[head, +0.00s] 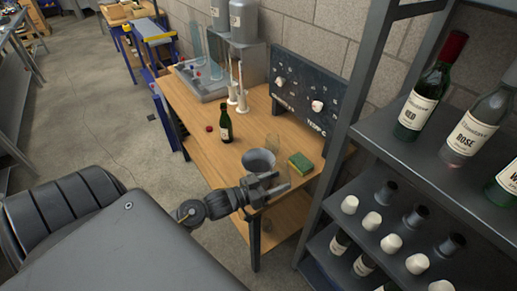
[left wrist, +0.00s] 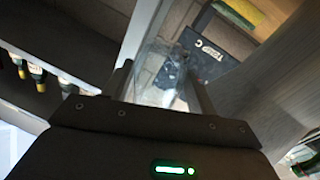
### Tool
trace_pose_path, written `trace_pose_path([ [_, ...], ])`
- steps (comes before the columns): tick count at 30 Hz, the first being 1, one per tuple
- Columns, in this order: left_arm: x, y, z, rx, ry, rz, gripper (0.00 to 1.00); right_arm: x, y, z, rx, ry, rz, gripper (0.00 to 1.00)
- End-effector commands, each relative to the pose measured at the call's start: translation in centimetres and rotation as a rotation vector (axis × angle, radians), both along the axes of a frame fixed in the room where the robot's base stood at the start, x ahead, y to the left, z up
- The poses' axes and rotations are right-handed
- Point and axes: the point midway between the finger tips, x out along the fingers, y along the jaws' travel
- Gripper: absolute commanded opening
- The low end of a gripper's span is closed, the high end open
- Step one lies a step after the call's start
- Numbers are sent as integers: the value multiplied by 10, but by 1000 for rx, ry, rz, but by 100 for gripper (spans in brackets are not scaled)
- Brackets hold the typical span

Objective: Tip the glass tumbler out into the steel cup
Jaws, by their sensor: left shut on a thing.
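In the left wrist view the see-through tumbler (left wrist: 158,88) is between the fingers of the left gripper (left wrist: 162,92). The steel cup (head: 273,142) seems to be the shiny, tan-reflecting shape just behind the tumbler, on the table and partly hidden by it. My right gripper is not in view.
A dark control panel (head: 310,100) stands behind. A bottle rack (head: 400,170) rises close on the right. The table's left front is clear.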

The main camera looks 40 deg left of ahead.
Motion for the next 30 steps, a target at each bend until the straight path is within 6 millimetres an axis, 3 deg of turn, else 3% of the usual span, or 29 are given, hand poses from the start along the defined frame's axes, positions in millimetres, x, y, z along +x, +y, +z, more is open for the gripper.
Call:
trace_pose_path([
  [3, 0, -2, -22, 32, -7, -1, 31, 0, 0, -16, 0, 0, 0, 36],
  [9, -1, -4, -44, 81, -18, 0, 31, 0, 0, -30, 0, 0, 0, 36],
  [18, -2, -10, -42, 237, -54, 0, 31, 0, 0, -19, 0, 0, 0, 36],
  [30, -2, -10, -43, 256, -58, 0, 31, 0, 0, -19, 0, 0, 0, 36],
])
